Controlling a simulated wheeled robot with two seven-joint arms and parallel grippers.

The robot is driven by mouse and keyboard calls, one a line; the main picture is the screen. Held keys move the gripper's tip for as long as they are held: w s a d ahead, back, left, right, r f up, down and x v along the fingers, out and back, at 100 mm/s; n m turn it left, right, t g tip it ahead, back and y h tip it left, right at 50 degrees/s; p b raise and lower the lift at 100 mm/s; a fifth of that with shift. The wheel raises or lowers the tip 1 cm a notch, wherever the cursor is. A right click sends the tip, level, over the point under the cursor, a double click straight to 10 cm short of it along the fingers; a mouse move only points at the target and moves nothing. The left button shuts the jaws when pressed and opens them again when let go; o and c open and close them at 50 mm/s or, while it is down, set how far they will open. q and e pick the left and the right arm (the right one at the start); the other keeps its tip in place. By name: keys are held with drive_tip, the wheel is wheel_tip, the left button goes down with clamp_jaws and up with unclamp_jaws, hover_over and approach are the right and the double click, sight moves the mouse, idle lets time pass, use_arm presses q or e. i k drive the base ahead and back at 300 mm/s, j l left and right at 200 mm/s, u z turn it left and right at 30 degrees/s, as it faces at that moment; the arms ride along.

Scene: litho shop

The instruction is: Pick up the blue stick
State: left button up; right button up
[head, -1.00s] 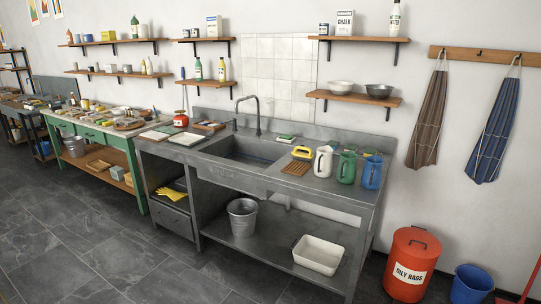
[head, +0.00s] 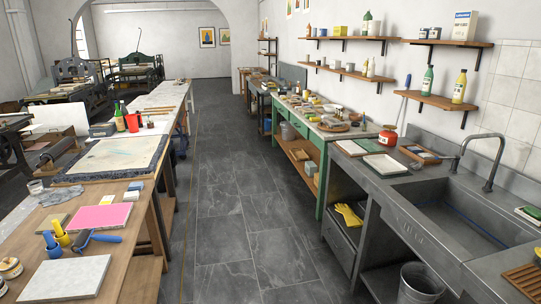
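No plain blue stick can be made out with certainty. A thin upright tool with a blue top (head: 407,82) shows by the wall behind the sink counter, left of the green bottle. On the wooden table at the lower left lie a roller with a blue handle (head: 105,238) and a small blue-topped object (head: 51,242) beside a yellow one (head: 61,231). Small items on the green bench are too small to tell apart. Neither of my grippers is in view.
A grey stone-floored aisle (head: 235,215) runs clear between the wooden table (head: 125,262) on the left and the sink counter (head: 395,193) and green bench (head: 322,165) on the right. A metal bucket (head: 420,283) stands under the sink. Presses (head: 75,80) stand at the far left.

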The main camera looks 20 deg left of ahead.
sight(47, 236)
drive_tip(key=i+j+u, duration=0.15)
drive_tip(key=i+u, duration=0.65)
drive_tip(key=i+l+u, duration=0.15)
drive_tip(key=i+u, duration=0.5)
drive_tip(key=u, duration=0.2)
drive_tip(key=i+l+u, duration=0.1)
drive_tip(key=i+u, duration=0.25)
drive_tip(key=i+l+u, duration=0.1)
drive_tip(key=u, duration=0.3)
drive_tip(key=i+l+u, duration=0.15)
drive_tip(key=u, duration=0.25)
drive_tip(key=i+u, duration=0.2)
drive_tip(key=u, duration=0.25)
drive_tip(key=i+l+u, duration=0.15)
drive_tip(key=u, duration=0.3)
drive_tip(key=i+l+u, duration=0.2)
drive_tip(key=u, duration=0.3)
drive_tip(key=i+l+u, duration=0.15)
drive_tip(key=u, duration=0.3)
